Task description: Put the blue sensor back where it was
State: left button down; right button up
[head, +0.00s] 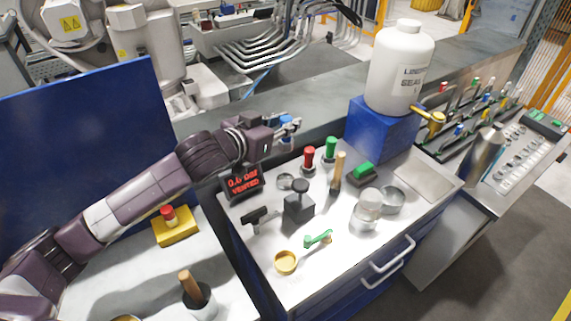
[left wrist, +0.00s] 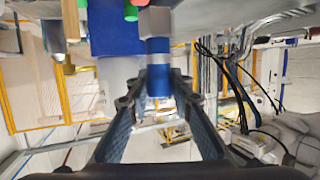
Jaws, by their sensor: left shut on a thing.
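My left gripper (head: 290,126) is shut on the blue sensor (head: 287,119), above the back edge of the white bench top. In the left wrist view the blue sensor (left wrist: 158,82) is a short blue cylinder between the fingertips (left wrist: 160,96), with a grey section adjoining it. A red sensor-like piece (head: 308,156) and a green one (head: 330,148) stand upright on the bench, right of and below the gripper. A small round metal piece (head: 286,182) lies left of the red one; I cannot tell whether it is a holder. My right gripper is not in view.
A display (head: 243,184) and a black-knobbed block (head: 299,204) stand at the bench's left. A wooden handle (head: 338,172), glass jar (head: 368,207) and green-topped block (head: 363,173) stand further right. A white jug (head: 400,68) tops a blue box (head: 379,130).

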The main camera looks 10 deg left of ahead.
aim_at(286, 150)
pick_arm(q)
notch_tip(286, 150, down, 8)
jog(key=shift+w+a+f, duration=0.1)
jog(key=shift+a+f, duration=0.05)
jog(key=shift+f, duration=2.65)
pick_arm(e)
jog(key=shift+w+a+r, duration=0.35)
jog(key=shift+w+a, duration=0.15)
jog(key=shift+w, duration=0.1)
pick_arm(q)
jog(key=shift+f, duration=0.1)
jog(key=c, duration=1.7)
grip_release()
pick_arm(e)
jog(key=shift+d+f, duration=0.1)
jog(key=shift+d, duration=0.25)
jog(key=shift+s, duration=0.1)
